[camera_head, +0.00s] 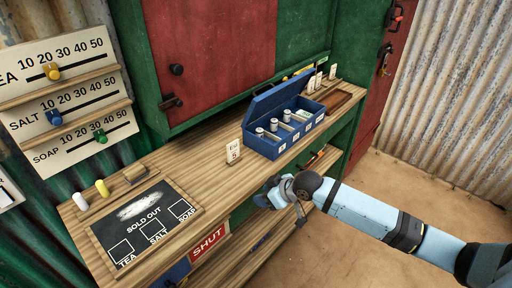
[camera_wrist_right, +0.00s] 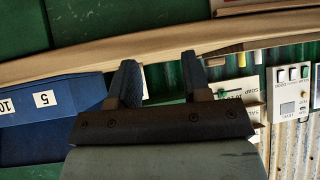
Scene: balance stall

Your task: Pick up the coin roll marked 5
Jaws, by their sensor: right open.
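The blue coin box (camera_head: 262,149) stands on the wooden counter with its lid raised. Several pale coin rolls stand in its compartments. The leftmost roll (camera_head: 260,131) is behind the first front label; any marking on the roll itself is too small to read. My right gripper (camera_head: 272,190) is at the counter's front edge, left of and nearer than the box. In the right wrist view, my open, empty right gripper (camera_wrist_right: 159,66) is beside the blue box (camera_wrist_right: 75,115), whose labels read 5 and 10; the rolls do not show there. My left gripper is not in view.
A small price card (camera_head: 233,153) stands left of the box. A sold-out board (camera_head: 145,222), chalks (camera_head: 102,188) and a wooden block lie further left. A brown tray (camera_head: 338,101) and upright cards are behind the box at right. The counter's middle has free room.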

